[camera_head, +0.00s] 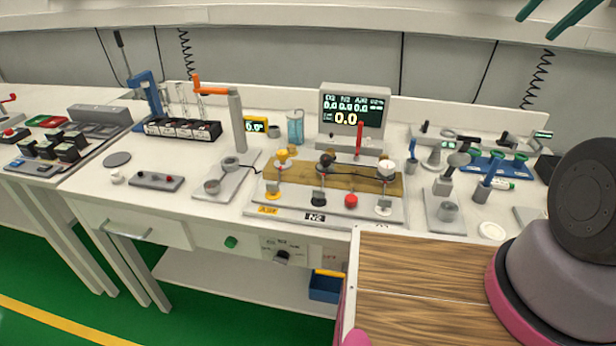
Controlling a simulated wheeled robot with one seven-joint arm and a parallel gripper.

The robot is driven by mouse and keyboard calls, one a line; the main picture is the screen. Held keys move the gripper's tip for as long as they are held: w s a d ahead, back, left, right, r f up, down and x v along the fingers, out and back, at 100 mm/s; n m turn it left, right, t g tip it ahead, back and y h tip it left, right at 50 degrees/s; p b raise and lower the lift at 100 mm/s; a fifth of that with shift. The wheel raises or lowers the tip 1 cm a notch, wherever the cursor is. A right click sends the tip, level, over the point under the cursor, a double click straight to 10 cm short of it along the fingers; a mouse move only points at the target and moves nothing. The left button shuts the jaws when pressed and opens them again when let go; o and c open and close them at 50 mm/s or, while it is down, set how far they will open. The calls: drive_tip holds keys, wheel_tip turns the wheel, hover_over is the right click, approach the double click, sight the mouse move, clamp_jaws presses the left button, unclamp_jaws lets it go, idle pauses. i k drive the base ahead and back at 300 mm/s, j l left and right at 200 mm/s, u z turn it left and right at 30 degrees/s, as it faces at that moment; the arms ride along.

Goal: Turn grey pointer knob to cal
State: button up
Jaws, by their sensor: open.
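A dark grey knob (281,256) sits on a pale label panel on the front face of the bench, below the bench top. Small lettering is printed around it, too small to read. I cannot tell for sure where its pointer aims. My gripper is not in view; only a grey and pink part of my arm shows large at the right edge, far from the knob.
A green button (231,242) and a drawer handle (126,231) are left of the knob. A blue bin (325,287) is below right. A wood-topped surface (430,290) stands in front at right. The bench top above holds a valve board (330,176) and display (354,108).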

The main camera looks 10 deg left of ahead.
sight(282, 258)
drive_tip(key=k+u, duration=0.1)
drive_tip(key=u, duration=0.8)
drive_tip(key=i+u, duration=0.1)
drive_tip(key=u, duration=0.3)
drive_tip(key=k+l+u, duration=0.15)
drive_tip(key=k+j+z, duration=0.3)
drive_tip(key=k+j, duration=0.1)
drive_tip(key=j, duration=0.1)
